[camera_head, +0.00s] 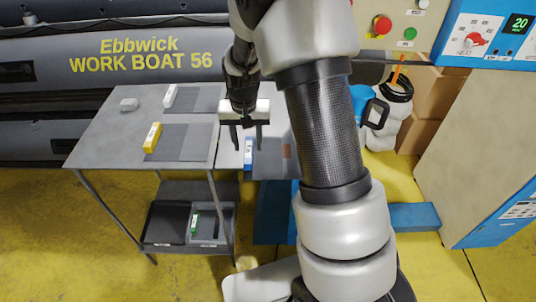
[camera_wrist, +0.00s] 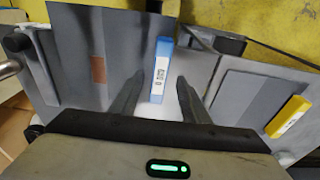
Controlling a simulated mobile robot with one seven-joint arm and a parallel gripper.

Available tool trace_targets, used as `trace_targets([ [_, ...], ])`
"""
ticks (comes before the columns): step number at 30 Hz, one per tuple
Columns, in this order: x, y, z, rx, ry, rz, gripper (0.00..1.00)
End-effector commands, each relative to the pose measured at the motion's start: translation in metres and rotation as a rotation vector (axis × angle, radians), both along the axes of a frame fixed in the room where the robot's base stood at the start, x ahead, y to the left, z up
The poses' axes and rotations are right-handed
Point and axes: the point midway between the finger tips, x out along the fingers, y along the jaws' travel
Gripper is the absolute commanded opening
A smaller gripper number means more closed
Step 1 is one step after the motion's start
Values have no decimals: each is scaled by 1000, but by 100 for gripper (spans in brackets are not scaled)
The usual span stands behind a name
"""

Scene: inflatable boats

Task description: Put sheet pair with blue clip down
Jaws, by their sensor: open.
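The grey sheet pair (camera_head: 268,168) lies flat to the right of the table's sheets, with a brown patch at its right. It also shows in the wrist view (camera_wrist: 72,42). The blue clip (camera_head: 248,153) with a white label sits at its left edge; in the wrist view the clip (camera_wrist: 161,68) stands out between the finger lines. My gripper (camera_head: 248,139) is open, its fingers pointing down above the clip. In the wrist view the two fingertips (camera_wrist: 161,80) are apart, one on either side of the clip. I cannot tell any contact between fingers and clip.
The grey table (camera_head: 100,140) holds a sheet with a yellow clip (camera_head: 152,138) and one with a white clip (camera_head: 170,96). A dark tray (camera_head: 165,222) and a bin with a green-marked item (camera_head: 194,224) are below. A blue control panel (camera_head: 490,35) stands right.

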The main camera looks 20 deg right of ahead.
Motion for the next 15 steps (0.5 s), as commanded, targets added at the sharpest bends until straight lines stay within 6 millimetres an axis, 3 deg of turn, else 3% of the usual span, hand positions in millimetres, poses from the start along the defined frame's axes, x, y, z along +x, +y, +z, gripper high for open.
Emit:
trace_targets([
  [4, 1, -1, -15, -1, 1, -1, 42],
  [11, 1, -1, -17, 0, -1, -1, 42],
  [15, 1, -1, -17, 0, -1, 0, 22],
])
